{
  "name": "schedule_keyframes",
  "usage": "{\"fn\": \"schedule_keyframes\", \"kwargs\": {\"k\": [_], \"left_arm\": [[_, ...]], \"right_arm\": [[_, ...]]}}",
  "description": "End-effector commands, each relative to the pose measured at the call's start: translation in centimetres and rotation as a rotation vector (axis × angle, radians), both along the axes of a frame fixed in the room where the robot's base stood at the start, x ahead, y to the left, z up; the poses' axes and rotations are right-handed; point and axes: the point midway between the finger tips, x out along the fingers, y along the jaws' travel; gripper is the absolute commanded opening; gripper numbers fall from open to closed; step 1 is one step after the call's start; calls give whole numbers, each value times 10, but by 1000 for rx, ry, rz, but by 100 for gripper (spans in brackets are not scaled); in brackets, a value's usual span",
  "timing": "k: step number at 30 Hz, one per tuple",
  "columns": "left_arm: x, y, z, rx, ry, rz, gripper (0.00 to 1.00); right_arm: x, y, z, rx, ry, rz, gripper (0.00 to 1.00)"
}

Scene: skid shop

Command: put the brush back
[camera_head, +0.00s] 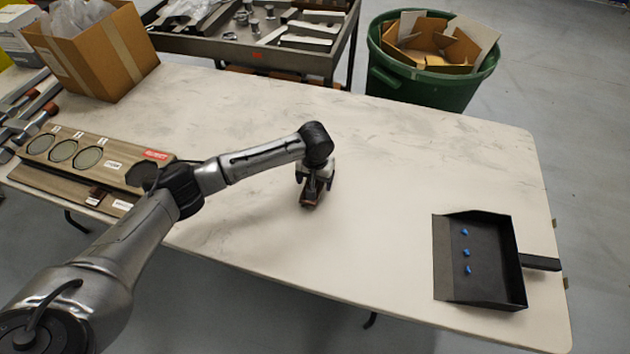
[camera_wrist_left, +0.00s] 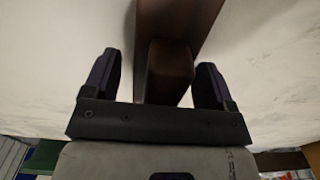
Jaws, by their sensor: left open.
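The brush (camera_head: 311,199) is a brown wooden piece on the table, mostly hidden under my left gripper (camera_head: 316,181) in the head view. In the left wrist view the brush (camera_wrist_left: 172,72) shows as a dark brown handle and a wider part beyond. The two dark fingers of my left gripper (camera_wrist_left: 158,82) stand open on either side of the handle, with gaps. The brown holder board (camera_head: 100,160) at the left has round dark recesses, small labels and a red label. My arm covers part of its right end. My right gripper is not in view.
A black dustpan (camera_head: 487,295) with several small blue bits lies at the table's right end. A cardboard box (camera_head: 95,60) stands at the back left. A green bin (camera_head: 431,88) and a metal-parts tray (camera_head: 240,52) are behind. The table's middle (camera_head: 400,170) is clear.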

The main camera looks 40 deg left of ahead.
Motion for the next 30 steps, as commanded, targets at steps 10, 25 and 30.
{"fn": "schedule_keyframes", "kwargs": {"k": [10, 25, 30], "left_arm": [[1, 0, 69, -2, -4, 1, 78], [1, 0, 113, -1, -1, 1, 78], [1, 0, 113, -1, -1, 1, 78]], "right_arm": [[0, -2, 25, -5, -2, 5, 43], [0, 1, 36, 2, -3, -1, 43], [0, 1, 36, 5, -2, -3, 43]]}}
